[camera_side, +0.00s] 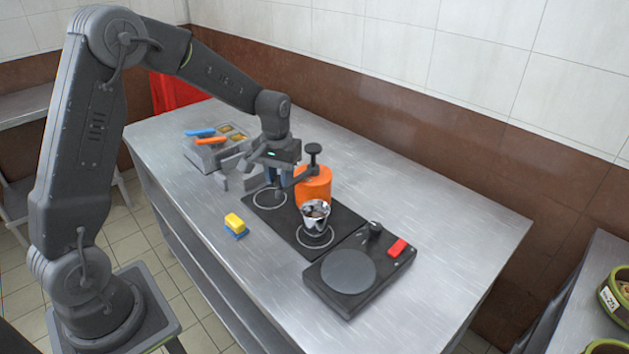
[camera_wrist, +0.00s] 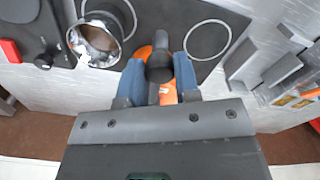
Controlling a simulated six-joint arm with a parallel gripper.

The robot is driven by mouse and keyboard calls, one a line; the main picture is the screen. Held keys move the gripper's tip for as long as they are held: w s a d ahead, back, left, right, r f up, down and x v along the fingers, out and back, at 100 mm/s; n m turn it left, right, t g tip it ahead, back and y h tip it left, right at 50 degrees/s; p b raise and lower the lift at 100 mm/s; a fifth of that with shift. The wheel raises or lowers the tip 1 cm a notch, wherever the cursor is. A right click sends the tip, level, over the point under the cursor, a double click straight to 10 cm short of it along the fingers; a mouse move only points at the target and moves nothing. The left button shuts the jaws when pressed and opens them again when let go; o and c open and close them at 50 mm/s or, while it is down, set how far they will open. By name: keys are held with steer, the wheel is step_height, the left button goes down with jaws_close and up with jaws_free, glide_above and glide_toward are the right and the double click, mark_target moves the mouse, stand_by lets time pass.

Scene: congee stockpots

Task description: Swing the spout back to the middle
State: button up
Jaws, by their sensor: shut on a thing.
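The orange cylinder (camera_side: 313,188) stands at the back of a dark mat (camera_side: 280,222). A black knobbed post (camera_side: 313,150) rises at its top, and the dark spout arm (camera_side: 296,181) reaches left from there towards the left ring on the mat. My gripper (camera_side: 279,175) is at the spout's left part, its fingers partly hiding it. In the wrist view, the blue fingers (camera_wrist: 158,72) are shut on the dark spout (camera_wrist: 160,64), with orange behind it. A shiny metal pot (camera_side: 315,212) stands at the right ring; it also shows in the wrist view (camera_wrist: 95,42).
A black burner plate (camera_side: 350,272) with a knob and red block (camera_side: 398,248) lies to the right. A yellow and blue sponge (camera_side: 235,224) is at the front left. A grey tray (camera_side: 205,150) and grey blocks (camera_side: 238,178) are behind left. The table's right side is bare.

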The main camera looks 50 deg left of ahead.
steer(key=shift+a, duration=0.65)
steer(key=o, duration=0.5)
steer(key=shift+r, duration=3.5)
